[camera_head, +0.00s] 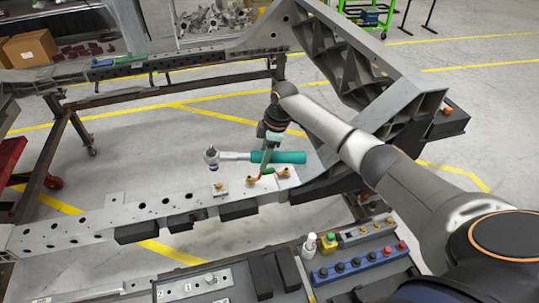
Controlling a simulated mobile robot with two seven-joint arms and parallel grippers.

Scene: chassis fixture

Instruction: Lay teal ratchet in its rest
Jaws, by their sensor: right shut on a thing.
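The teal ratchet (290,157) has a teal handle to the right and a silver head to the left. My right gripper (266,158) reaches down from above and is shut on the ratchet near where the handle meets the silver shank. The ratchet lies roughly level across the picture and appears to be just above the near rail. Orange-copper cradle pieces (284,172), which look like the rest, stand on the rail just below the handle and gripper. Part of them is hidden by the gripper, and I cannot tell whether the ratchet touches them. My left gripper is not in view.
The grey chassis rail (140,213) runs across the middle, with a small block with a pin (219,188) left of the cradle. A blue socket holder (355,264), a white bottle (309,245) and a grey plate (195,284) lie on the bench in front.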

